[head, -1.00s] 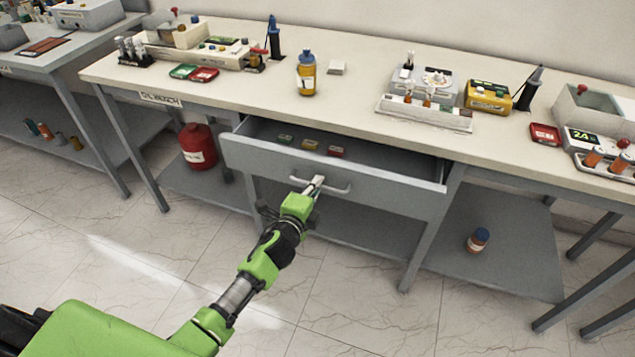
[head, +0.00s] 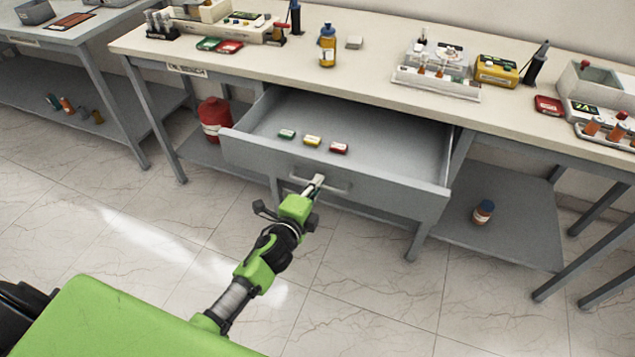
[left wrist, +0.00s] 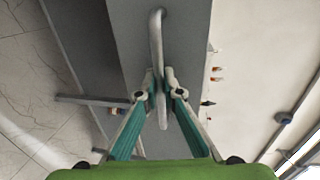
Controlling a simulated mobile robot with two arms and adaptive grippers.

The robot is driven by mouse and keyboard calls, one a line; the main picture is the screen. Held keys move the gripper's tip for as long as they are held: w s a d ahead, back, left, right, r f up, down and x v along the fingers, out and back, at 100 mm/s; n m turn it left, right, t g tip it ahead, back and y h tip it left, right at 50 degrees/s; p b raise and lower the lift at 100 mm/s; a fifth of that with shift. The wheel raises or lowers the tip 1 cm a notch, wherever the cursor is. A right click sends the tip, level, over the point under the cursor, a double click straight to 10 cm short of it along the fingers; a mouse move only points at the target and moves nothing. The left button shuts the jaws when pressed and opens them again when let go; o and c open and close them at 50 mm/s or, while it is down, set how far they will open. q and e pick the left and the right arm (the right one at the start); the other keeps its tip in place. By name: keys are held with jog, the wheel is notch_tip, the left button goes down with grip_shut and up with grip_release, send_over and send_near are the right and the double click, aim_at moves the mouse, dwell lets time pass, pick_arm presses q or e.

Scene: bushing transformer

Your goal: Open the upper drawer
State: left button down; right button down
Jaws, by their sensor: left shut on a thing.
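The grey upper drawer (head: 390,196) under the bench top is pulled well out, and its inside shows. Its bar handle (head: 338,184) is on the front face. My left gripper (head: 316,185) is shut on the handle. In the left wrist view, the two fingertips (left wrist: 160,92) close around the bar handle (left wrist: 156,35). Inside the drawer lie a green item (head: 287,134), a yellow item (head: 312,141) and a red item (head: 339,148). My right gripper is not in view.
The bench top (head: 370,65) holds an amber bottle with a blue cap (head: 327,48), a yellow device (head: 497,70) and a white tray (head: 435,85). A red container (head: 213,118) and a small brown jar (head: 483,212) stand on the lower shelf. The tiled floor in front is clear.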

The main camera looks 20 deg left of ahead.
pick_arm(q)
jog(key=c, duration=2.5)
grip_release()
jog(key=v, duration=1.2)
jog(key=s+a+f+n+g, duration=0.1)
jog(key=s+f+n+g, duration=0.4)
jog(key=f, duration=1)
jog(key=s+f+n+g, duration=0.2)
jog(key=s+f, duration=0.5)
jog(key=f, duration=0.8)
jog(key=s+f+n+g, duration=0.2)
jog(key=s+f, duration=0.4)
jog(key=s, duration=0.4)
jog(key=s+a+f+n+g, duration=0.1)
jog(key=s+f+n+g, duration=0.2)
jog(key=s, duration=0.7)
jog(key=s+f+n+g, duration=0.2)
jog(key=s+f+n, duration=0.2)
jog(key=s+f, duration=0.4)
jog(key=shift+s+a+f+g+y, duration=0.1)
jog(key=shift+s+f+g+y, duration=0.05)
jog(key=shift+s, duration=0.3)
jog(key=shift+s+a+f+g+y, duration=0.1)
jog(key=shift+s+f+g+y, duration=0.1)
jog(key=shift+s, duration=0.3)
